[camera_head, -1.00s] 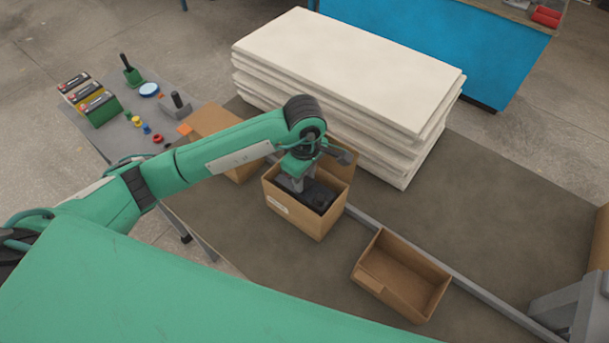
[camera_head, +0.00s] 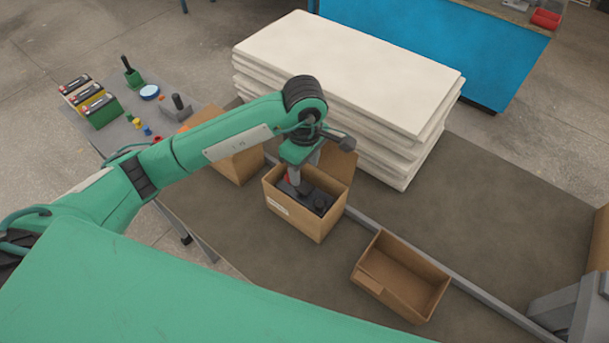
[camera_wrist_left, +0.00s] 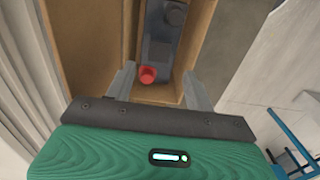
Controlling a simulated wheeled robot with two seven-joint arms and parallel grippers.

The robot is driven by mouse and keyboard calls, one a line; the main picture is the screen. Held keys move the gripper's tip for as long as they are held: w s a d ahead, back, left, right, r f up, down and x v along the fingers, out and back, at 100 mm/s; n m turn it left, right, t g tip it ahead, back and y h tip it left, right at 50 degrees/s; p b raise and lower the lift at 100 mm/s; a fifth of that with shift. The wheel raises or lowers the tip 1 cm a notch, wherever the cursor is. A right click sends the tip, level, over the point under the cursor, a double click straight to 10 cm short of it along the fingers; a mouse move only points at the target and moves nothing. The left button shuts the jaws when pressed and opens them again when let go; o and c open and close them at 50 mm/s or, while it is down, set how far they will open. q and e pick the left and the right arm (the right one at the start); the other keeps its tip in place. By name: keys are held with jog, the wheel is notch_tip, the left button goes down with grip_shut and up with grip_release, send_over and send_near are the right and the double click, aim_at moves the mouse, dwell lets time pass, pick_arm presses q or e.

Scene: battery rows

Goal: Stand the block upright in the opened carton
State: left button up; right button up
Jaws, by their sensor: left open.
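The opened carton (camera_head: 292,223) stands on the dark bench with its flap up at the back. The dark block (camera_head: 318,203), a battery with a red terminal cap, is inside it, its top below the rim. In the left wrist view the block (camera_wrist_left: 160,48) lies along the carton (camera_wrist_left: 95,40), with its red cap (camera_wrist_left: 147,74) between the fingers. My left gripper (camera_wrist_left: 160,85) is open, its fingers apart and clear of the block's sides; in the head view it (camera_head: 294,186) is just above the block. The block's underside is hidden. My right gripper is not in view.
An empty open box (camera_head: 405,278) sits to the right of the carton, and another box (camera_head: 235,160) stands behind my left arm. A stack of white boards (camera_head: 345,75) rises behind. A grey rail (camera_head: 475,285) crosses the bench.

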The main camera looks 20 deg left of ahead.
pick_arm(q)
notch_tip(320, 180, up, 8)
jog(key=b, duration=0.1)
dwell(1.1)
dwell(0.8)
